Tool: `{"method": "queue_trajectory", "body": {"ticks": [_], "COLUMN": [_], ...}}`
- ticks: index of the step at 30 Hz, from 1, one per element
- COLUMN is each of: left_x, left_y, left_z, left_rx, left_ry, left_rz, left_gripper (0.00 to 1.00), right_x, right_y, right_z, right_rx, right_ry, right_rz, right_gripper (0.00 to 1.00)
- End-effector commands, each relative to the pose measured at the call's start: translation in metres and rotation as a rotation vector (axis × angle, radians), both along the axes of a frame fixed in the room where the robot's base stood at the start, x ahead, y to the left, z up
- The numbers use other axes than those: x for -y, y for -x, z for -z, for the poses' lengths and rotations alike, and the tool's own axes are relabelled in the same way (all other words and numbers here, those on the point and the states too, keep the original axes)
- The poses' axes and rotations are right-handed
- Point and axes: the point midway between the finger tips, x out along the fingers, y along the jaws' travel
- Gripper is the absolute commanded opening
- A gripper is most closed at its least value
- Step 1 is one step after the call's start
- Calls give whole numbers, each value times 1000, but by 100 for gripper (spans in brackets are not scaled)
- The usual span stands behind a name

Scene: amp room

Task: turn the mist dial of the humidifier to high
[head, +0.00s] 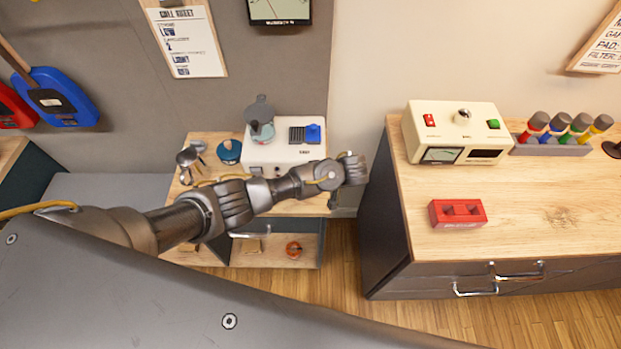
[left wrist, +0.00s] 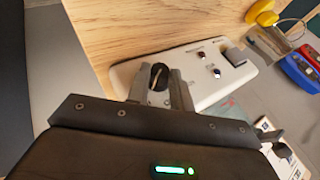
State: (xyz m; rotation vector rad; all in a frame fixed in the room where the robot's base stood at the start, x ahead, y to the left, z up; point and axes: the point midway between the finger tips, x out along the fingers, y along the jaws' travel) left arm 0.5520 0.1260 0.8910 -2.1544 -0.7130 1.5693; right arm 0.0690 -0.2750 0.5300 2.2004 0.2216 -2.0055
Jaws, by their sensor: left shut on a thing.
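In the left wrist view a white device (left wrist: 205,85) with rounded corners, which I take for the humidifier, has a dark dial (left wrist: 159,70), small buttons and a grey square part. My left gripper (left wrist: 157,84) has its fingers on either side of the dial, shut on it. The dial's setting marks cannot be read. In the head view the white unit (head: 262,154), with a grey-green part on top and a blue part at its right, stands on a small wooden stand behind my left arm. There my left fingertips and the dial cannot be made out. My right gripper is not in view.
Metal utensils (head: 188,158) and a blue round item (head: 228,151) stand left of the white unit. A wooden cabinet at the right bears a cream meter box (head: 420,140), a red block (head: 457,213) and several coloured plugs. Bare floor lies between stand and cabinet.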

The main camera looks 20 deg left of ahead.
Motion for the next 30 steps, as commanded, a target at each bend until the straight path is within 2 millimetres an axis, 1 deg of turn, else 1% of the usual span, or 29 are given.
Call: {"method": "queue_trajectory", "body": {"ticks": [1, 9, 25, 26, 30], "left_x": [0, 1, 1, 1, 1], "left_y": [0, -1, -1, -1, -1], "left_z": [3, 3, 3, 3, 2], "left_rx": [-7, -29, -35, -35, -35], "left_ry": [-27, -113, -134, -134, -133], "left_rz": [0, -2, -1, -1, 0], "left_gripper": [0, 0, 0, 23, 42], "right_x": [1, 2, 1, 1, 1], "right_y": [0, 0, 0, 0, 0], "right_z": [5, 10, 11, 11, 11], "right_rx": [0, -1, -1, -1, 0], "right_ry": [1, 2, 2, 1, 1], "right_rz": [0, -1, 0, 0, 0], "right_gripper": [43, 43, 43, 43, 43]}}
